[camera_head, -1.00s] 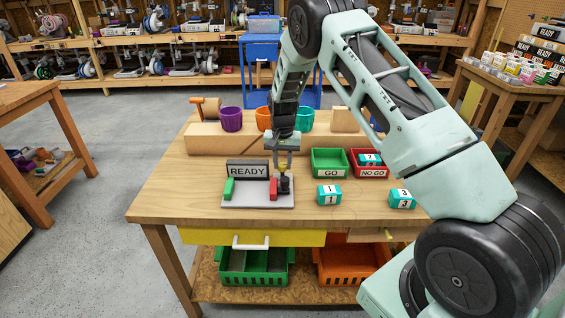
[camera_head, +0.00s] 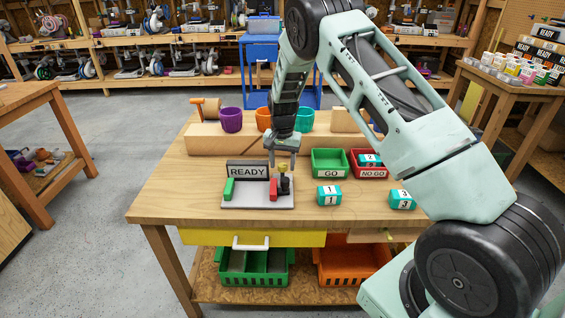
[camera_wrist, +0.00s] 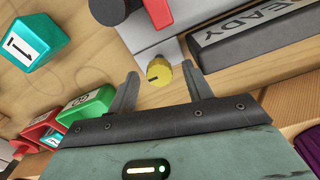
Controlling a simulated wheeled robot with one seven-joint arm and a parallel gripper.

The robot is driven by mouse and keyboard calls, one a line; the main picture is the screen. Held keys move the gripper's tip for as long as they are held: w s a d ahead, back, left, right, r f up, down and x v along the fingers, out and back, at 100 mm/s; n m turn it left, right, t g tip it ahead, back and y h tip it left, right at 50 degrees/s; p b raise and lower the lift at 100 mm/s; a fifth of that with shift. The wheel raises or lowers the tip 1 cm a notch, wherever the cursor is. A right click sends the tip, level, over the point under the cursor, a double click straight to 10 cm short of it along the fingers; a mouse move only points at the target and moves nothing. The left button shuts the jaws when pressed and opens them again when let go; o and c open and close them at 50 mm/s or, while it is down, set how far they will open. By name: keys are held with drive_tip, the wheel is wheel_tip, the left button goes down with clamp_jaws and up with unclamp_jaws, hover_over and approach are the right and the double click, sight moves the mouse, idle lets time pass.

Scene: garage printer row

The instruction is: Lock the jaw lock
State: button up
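The fixture has a grey base plate (camera_head: 240,203), a green jaw (camera_head: 229,188) at left, and a red jaw (camera_head: 273,189) at right. A black upright part (camera_head: 286,185) stands beside the red jaw, with a yellow knob (camera_head: 282,167) near its top. My gripper (camera_head: 281,160) points down over the knob, its fingers spread. In the wrist view, the knob (camera_wrist: 158,71) appears between the tips of my open gripper (camera_wrist: 160,80), with gaps on both sides. The red jaw (camera_wrist: 159,12) also shows there. Contact with the knob is not visible.
A black READY sign (camera_head: 247,170) stands behind the plate. The green GO tray (camera_head: 330,173) and red NO GO tray (camera_head: 382,173) lie to the right. Teal numbered blocks (camera_head: 328,195) (camera_head: 402,199) sit in front of them. A wooden beam (camera_head: 215,140) lies behind.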

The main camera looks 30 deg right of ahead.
sight(282, 165)
drive_tip(key=shift+r, duration=0.1)
wheel_tip(282, 165, up, 17)
drive_tip(key=b, duration=0.2)
idle(0.4)
idle(0.4)
drive_tip(key=s+a+r+n+y, duration=0.1)
drive_tip(key=s+a+n, duration=0.3)
drive_tip(key=s+a, duration=0.55)
drive_tip(key=s+a+r+n, duration=0.2)
drive_tip(key=s+a+n, duration=0.3)
drive_tip(key=a, duration=0.8)
drive_tip(key=s+a+f+n, duration=0.1)
drive_tip(key=s+a+n, duration=0.2)
drive_tip(key=s, duration=0.9)
drive_tip(key=s+a+f+n, duration=0.2)
drive_tip(key=s+a+n, duration=0.1)
drive_tip(key=s, duration=1)
drive_tip(key=shift+n, duration=0.9)
drive_tip(key=shift+s, duration=0.1)
